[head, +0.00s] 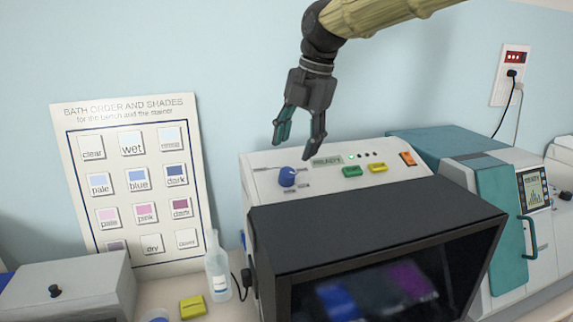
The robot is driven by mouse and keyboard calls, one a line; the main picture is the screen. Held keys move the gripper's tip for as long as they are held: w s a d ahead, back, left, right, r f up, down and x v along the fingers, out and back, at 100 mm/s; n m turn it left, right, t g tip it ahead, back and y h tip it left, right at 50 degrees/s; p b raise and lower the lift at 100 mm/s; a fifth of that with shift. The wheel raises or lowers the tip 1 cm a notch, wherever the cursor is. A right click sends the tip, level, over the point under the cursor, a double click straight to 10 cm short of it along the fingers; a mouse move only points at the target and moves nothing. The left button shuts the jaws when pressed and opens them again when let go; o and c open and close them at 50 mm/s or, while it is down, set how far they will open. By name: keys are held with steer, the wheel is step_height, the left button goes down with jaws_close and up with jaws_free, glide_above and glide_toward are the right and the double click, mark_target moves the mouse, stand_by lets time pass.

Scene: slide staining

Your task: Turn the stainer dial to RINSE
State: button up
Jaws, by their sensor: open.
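The stainer (375,218) stands in the middle, a dark-hooded machine with a pale sloped control panel on top. Its blue dial (287,177) is at the panel's left, with small labels around it that are too small to read. My gripper (296,151) is open and empty, pointing down above the panel. Its fingertips are near the dial, just above and to its right in the picture; contact is not visible.
A chart of bath order and shades (135,185) leans on the wall at left. A clear bottle (217,268), a yellow block (193,306) and a grey box (68,289) stand left of the stainer. A teal and white machine (490,200) is close on its right.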

mark_target(288, 171)
steer(key=p+x, duration=0.2)
steer(key=x, duration=0.4)
steer(key=shift+a, duration=0.15)
steer(key=shift+x, duration=0.8)
steer(key=shift+r, duration=0.1)
steer(key=shift+c, duration=0.2)
steer(key=shift+w, duration=0.1)
steer(key=c, duration=1)
